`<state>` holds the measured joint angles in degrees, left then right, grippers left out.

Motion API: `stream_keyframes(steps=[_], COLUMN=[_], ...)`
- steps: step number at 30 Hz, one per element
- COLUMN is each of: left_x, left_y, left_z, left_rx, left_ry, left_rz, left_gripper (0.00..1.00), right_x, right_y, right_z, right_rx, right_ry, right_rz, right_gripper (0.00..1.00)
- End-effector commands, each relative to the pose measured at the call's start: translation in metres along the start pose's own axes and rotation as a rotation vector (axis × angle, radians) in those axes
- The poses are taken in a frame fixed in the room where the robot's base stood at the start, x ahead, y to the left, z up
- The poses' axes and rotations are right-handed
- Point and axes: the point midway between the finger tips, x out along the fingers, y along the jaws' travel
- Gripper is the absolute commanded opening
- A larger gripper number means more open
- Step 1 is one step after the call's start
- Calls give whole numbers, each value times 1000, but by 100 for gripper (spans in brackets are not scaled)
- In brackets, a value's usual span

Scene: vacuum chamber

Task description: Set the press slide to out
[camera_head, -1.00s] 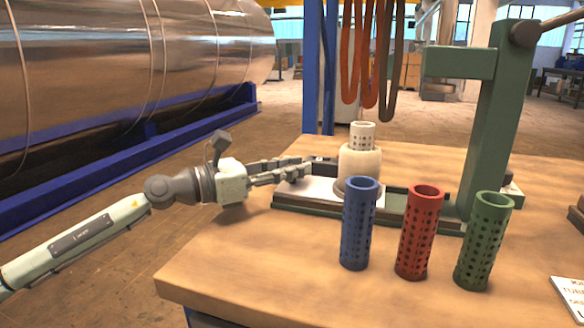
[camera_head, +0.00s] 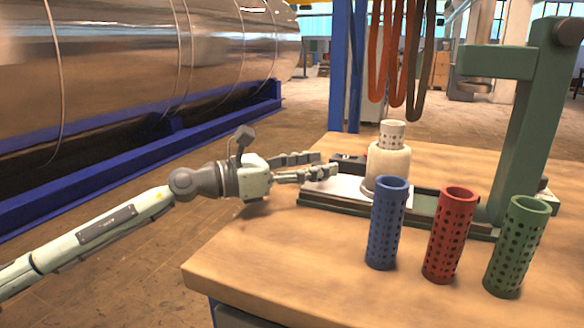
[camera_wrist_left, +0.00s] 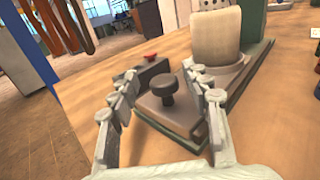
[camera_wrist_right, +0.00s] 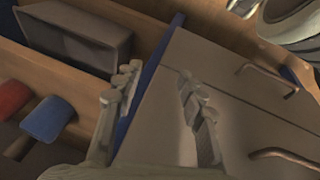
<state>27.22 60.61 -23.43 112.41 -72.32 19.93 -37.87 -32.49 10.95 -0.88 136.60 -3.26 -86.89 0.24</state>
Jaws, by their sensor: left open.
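The press slide is a pale plate (camera_head: 345,190) in a dark green base, with a cream holder (camera_head: 388,167) and a white perforated cylinder (camera_head: 392,133) standing on it. In the left wrist view a dark round knob (camera_wrist_left: 168,91) stands on the slide's near end. My left gripper (camera_head: 328,164) is open at this end, left of the holder. Its fingers (camera_wrist_left: 160,72) lie on both sides of the knob, with gaps visible; contact cannot be told. In the head view the fingers hide the knob. My right gripper (camera_wrist_right: 160,70) is open and empty, away from the press.
Blue (camera_head: 386,225), red (camera_head: 449,237) and green (camera_head: 516,247) perforated tubes stand in front of the press. The green press frame (camera_head: 525,125) rises at right. A dark box with a red button (camera_wrist_left: 150,62) sits beyond the knob. The right wrist view shows cabinet doors with handles (camera_wrist_right: 285,155).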

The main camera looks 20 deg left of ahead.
Motion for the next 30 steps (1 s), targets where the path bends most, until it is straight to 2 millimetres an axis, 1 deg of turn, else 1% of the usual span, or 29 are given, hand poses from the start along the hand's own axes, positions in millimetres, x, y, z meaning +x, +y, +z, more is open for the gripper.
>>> stream_keyframes(steps=[8,18,24,30], left_x=[-38,-84,-105,-115], left_y=[0,0,0,0], left_z=[-3,-2,-1,0], left_rx=[-3,-2,-1,1], left_ry=[6,4,2,2], left_rz=[2,2,2,2], left_gripper=[48,48,48,48], right_x=[0,0,0,0], right_y=[0,0,0,0], right_z=[1,1,1,1], right_rx=[-1,-1,-1,-1], right_ry=[-1,-2,-2,-2], right_rz=[0,0,0,0], right_gripper=[40,40,40,40])
